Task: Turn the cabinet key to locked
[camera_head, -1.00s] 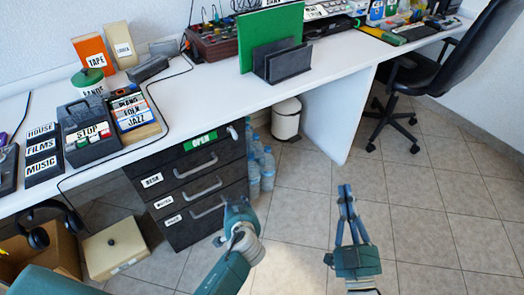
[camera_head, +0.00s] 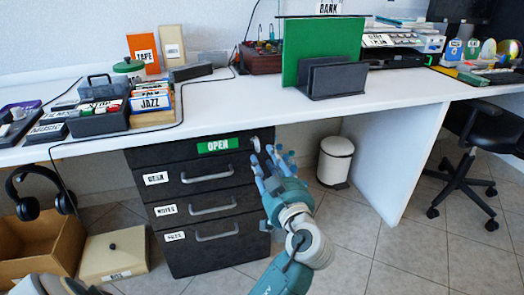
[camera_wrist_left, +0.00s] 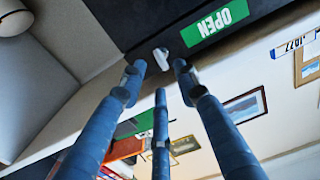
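The dark cabinet (camera_head: 225,187) stands under the white desk. It has several handled drawers and a green OPEN label (camera_head: 217,145) on its top panel. The small pale key (camera_head: 256,144) sticks out at the right end of that panel. It also shows in the left wrist view (camera_wrist_left: 161,60), beside the label; its exact angle is hard to tell. My left gripper (camera_head: 270,163) is just in front of the cabinet's upper right corner, below and right of the key. Its blue fingers (camera_wrist_left: 158,72) are spread and empty, with the key beyond their tips. My right gripper is out of view.
The desk edge (camera_head: 330,119) runs above the cabinet. A white bin (camera_head: 335,160) stands to the right, before the desk's side panel (camera_head: 395,165). A box with a lid (camera_head: 115,258) and headphones (camera_head: 40,192) are at the left.

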